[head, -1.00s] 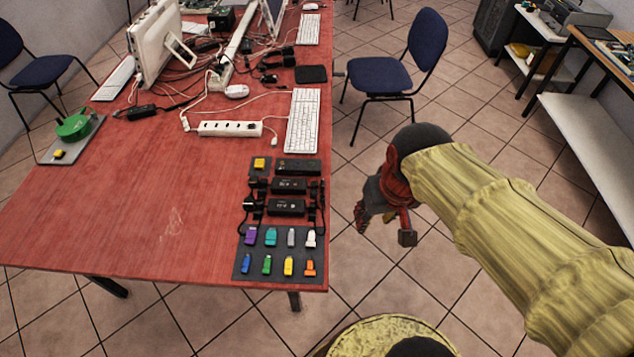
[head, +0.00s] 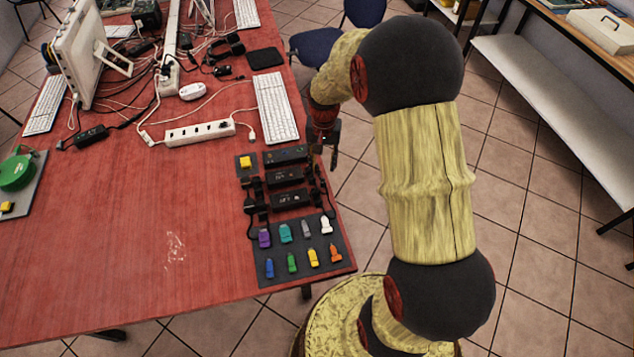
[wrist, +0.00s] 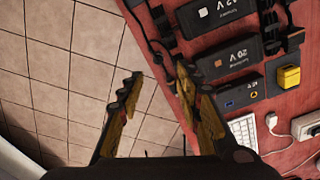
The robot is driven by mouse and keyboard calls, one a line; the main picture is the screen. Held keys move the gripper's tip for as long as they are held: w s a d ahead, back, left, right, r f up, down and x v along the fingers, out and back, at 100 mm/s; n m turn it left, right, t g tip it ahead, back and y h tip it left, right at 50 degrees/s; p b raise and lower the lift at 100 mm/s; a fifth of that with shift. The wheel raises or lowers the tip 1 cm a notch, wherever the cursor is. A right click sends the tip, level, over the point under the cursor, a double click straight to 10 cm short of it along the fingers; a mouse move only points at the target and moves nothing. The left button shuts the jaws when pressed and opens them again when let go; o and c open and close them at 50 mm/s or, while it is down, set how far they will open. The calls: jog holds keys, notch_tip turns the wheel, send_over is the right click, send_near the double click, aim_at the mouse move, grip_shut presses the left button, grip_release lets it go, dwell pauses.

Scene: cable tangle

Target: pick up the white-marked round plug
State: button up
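Three black adapters lie in a column near the table's right edge. The adapter marked 12 V (wrist: 222,10) has a white square on it. The adapter marked 20 V (wrist: 225,57) has an orange mark, and the third adapter (wrist: 242,96) has a small blue mark. Dark cables and connectors (wrist: 160,22) lie at the adapters' table-edge side; I cannot tell which is the white-marked round plug. My gripper (wrist: 157,80) is open and empty, with its fingers beside the table edge. In the head view my gripper (head: 329,147) is right of the adapters.
A dark mat (head: 284,262) with several coloured sticks lies in front of the adapters. A yellow block (head: 245,162), a white keyboard (head: 275,108) and a power strip (head: 197,133) are nearby. The red table's (head: 120,220) front left is clear.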

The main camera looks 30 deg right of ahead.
aim_at(323, 180)
notch_tip(323, 180, down, 3)
jog(key=shift+a+r+b, duration=0.15)
jog(key=shift+r+b, duration=0.05)
jog(key=shift+b, duration=0.2)
jog(key=f+b, duration=0.1)
jog(key=f, duration=0.1)
jog(key=f+b, duration=0.1)
jog(key=f, duration=0.1)
jog(key=shift+s, duration=0.4)
jog(key=shift+f, duration=0.5)
jog(key=shift+r, duration=0.1)
grip_shut()
